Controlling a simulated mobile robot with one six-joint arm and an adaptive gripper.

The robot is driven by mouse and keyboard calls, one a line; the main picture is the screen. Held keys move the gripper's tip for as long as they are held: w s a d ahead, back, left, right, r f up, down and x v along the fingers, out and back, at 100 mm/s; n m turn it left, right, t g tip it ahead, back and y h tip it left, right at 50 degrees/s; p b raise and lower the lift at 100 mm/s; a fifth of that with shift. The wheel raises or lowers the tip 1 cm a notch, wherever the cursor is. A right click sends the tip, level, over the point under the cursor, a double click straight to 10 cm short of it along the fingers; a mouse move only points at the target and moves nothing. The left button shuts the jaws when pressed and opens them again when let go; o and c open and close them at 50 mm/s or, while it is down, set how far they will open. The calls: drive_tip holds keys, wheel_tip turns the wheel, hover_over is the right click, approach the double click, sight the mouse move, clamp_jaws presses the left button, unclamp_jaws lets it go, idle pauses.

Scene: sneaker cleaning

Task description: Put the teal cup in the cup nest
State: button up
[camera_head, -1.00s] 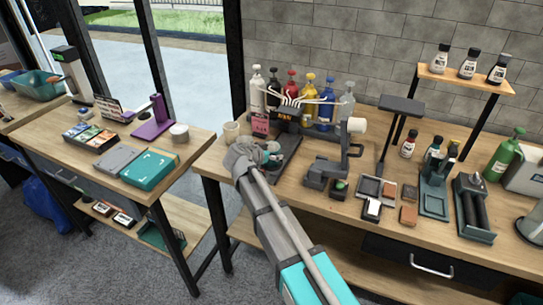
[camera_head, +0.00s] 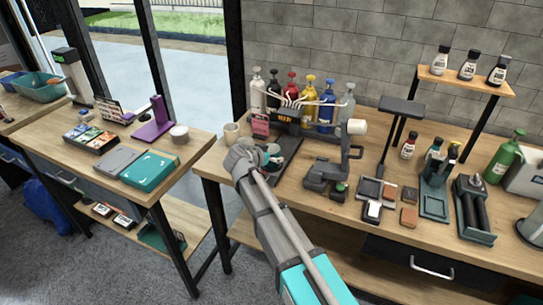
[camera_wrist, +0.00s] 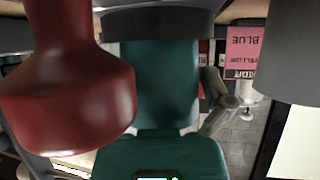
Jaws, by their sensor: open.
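My gripper (camera_head: 268,153) is over the left end of the right-hand bench, beside the dispenser stand. Its jaws are open, but the fingers are small and partly hidden by my wrist in the head view. A small teal shape, likely the teal cup (camera_head: 274,149), shows right at the gripper; I cannot tell whether they touch. In the wrist view, a dark teal body (camera_wrist: 160,85) fills the middle under a dark grey band; I cannot tell whether it is the cup or part of my gripper. I cannot make out the cup nest with certainty.
A cream cup (camera_head: 232,132) stands at the bench's left end. A pink sign (camera_head: 260,126) and several pump bottles (camera_head: 309,92) stand behind the gripper. A dark device (camera_head: 326,172) is to its right. In the wrist view, a dark red form (camera_wrist: 70,95) blocks the left.

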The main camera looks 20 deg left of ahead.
drive_tip(key=p+v, duration=0.5)
drive_tip(key=v, duration=0.7)
drive_tip(key=shift+p, duration=0.3)
